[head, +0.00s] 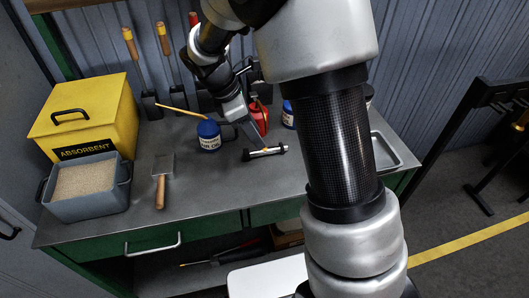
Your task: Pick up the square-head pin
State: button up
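A short silver bar with dark block-like ends (265,153) lies on the grey workbench top, in the middle of the head view. A small orange spot shows at its middle. It is the likeliest match for the square-head pin, but it is too small to make out a square head.
A blue oil can (208,136) stands left of my gripper, and a red can (259,117) close behind it. A trowel or brush (163,178), a grey bin of granules (87,187) and a yellow absorbent box (92,108) are at left. A metal tray (384,153) is at right.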

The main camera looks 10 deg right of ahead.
aim_at(265, 149)
jog(key=shift+b+x, duration=0.35)
jog(key=shift+x, duration=2.95)
jog(key=shift+w+a+f, duration=0.15)
grip_shut()
